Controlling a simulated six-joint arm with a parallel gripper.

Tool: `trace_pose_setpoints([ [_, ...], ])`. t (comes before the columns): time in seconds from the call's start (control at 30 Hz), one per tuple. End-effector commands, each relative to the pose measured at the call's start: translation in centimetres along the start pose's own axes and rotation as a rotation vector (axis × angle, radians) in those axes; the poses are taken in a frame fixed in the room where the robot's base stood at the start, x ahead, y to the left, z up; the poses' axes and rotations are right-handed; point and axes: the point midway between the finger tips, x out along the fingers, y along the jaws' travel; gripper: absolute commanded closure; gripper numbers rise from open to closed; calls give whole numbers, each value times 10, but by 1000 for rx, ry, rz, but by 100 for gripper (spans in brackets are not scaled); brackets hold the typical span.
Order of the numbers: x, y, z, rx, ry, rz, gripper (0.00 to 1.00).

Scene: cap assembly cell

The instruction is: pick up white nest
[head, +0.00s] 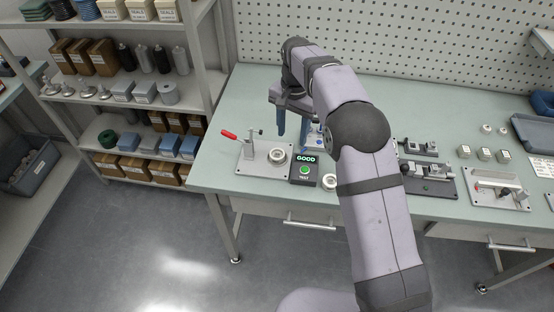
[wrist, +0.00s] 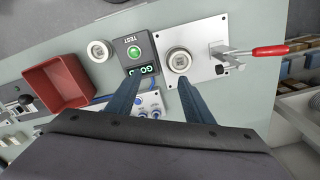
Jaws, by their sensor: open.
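Two pale round ring-shaped pieces are in view, and I cannot tell for certain which one is the white nest. One round piece (wrist: 98,51) lies loose on the bench beside the test box; it also shows in the head view (head: 329,181). The other round piece (wrist: 179,61) sits on the clamp plate (wrist: 208,42), and it also shows in the head view (head: 278,155). My gripper (wrist: 159,79) is open with nothing between its blue fingers. In the head view my gripper (head: 297,133) hangs over the bench behind the clamp plate and test box.
The test box (wrist: 137,57) has a green button and a lit "GOOD" display. A red-handled toggle clamp (wrist: 262,51) stands on the clamp plate. A red bin (wrist: 57,84) and a blue-knobbed panel (wrist: 147,105) are near. More fixtures (head: 428,178) stand to the right.

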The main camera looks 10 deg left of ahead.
Motion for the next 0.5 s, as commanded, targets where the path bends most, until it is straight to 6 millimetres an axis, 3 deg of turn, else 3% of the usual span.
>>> trace_pose_setpoints([
  [0.03,9,-12,1,11,0,0,53],
  [0.2,20,-34,4,50,1,-1,53],
  [0.5,24,-43,6,69,1,-2,53],
])
